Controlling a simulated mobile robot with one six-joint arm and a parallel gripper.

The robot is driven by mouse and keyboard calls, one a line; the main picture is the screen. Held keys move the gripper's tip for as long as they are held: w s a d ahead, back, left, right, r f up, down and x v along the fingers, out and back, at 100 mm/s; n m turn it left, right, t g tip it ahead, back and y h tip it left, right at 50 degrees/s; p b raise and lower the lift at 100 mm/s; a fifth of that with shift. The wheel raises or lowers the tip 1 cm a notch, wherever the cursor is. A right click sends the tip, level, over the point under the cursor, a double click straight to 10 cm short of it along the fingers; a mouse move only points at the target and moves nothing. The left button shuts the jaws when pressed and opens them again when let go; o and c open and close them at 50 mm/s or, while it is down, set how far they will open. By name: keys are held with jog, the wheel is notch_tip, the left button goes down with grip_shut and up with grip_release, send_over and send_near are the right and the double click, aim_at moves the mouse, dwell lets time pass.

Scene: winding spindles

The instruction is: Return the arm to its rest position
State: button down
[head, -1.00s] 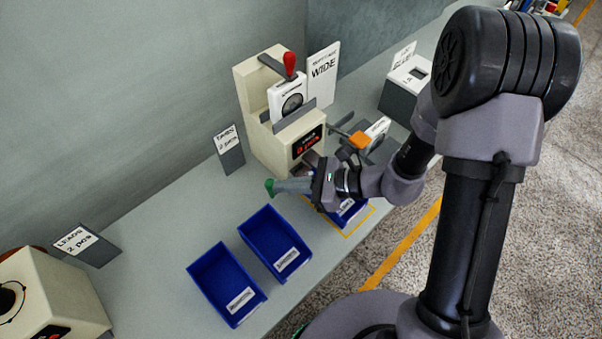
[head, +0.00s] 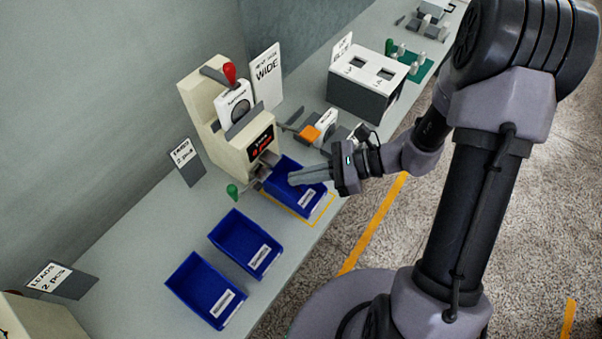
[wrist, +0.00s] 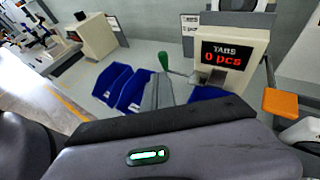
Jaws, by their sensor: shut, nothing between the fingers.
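My gripper (head: 291,180) is shut and empty, its grey fingers pointing left over the blue bin (head: 283,172) at the front of the cream dispensing machine (head: 222,157). It also shows in the wrist view (wrist: 157,88), fingers together. The machine's green-knobbed lever (head: 232,190) stands left of the fingertips, with a clear gap between them; the green knob shows in the wrist view (wrist: 163,57), beyond the fingers. My arm is stretched from the right side of the head view over the bench edge. The machine's red display (wrist: 221,55) reads "TABS 0 pcs".
Two more blue bins (head: 232,232) sit on the bench at the lower left. An orange block (head: 310,134) on a device is close behind my gripper. A white-topped grey box (head: 369,80) stands farther back. Floor right of the bench is open.

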jog(key=s+d+r+n+t+h+b, duration=0.2)
jog(key=s+d+r+n+h, duration=0.1)
jog(key=s+r+n+h, duration=0.2)
jog(key=s+d+r+n+t+h+b, duration=0.2)
jog(key=s+d+r+n+h, duration=0.2)
jog(key=s+r+n+h, duration=0.2)
notch_tip(320, 180, up, 3)
jog(key=n, duration=0.3)
jog(key=shift+s+f+t+h, duration=0.2)
jog(key=shift+s+t+h, duration=0.1)
jog(key=shift+t, duration=0.1)
